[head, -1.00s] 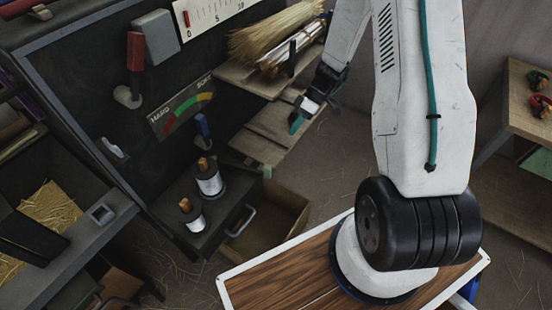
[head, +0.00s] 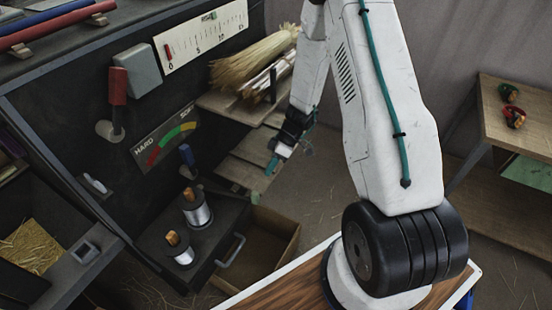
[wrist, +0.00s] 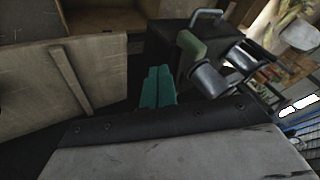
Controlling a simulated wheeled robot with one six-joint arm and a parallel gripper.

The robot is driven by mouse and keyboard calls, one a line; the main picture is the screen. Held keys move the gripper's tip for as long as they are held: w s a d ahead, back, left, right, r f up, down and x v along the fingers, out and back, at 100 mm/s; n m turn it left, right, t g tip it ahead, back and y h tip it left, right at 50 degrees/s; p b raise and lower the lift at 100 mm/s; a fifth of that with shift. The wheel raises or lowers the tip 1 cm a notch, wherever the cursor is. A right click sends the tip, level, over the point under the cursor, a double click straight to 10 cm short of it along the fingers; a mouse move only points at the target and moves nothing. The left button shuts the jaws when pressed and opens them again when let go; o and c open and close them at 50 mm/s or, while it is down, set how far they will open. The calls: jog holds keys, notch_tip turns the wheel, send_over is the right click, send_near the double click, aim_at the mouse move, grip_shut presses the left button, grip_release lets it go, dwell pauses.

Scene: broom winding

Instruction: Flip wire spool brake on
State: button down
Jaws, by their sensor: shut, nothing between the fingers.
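Two silver wire spools with wooden tops, a rear one (head: 197,212) and a front one (head: 180,250), stand on a black box shelf (head: 216,247) jutting from the dark panel. In the wrist view the closed fingers (wrist: 158,88) show beside a green block (wrist: 190,53), with the spools (wrist: 208,80) further right.
A red-handled lever (head: 118,98) and a hard-soft gauge (head: 166,139) are on the panel. Straw bundles (head: 255,62) lie on a wooden shelf behind my gripper. An open wooden box (head: 272,236) sits below, beside the black shelf's metal handle (head: 231,251).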

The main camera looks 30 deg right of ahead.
jog(key=s+a+f, duration=0.2)
jog(key=s+a, duration=0.1)
jog(key=a, duration=0.1)
jog(key=shift+a+f, duration=0.35)
jog(key=shift+a, duration=0.05)
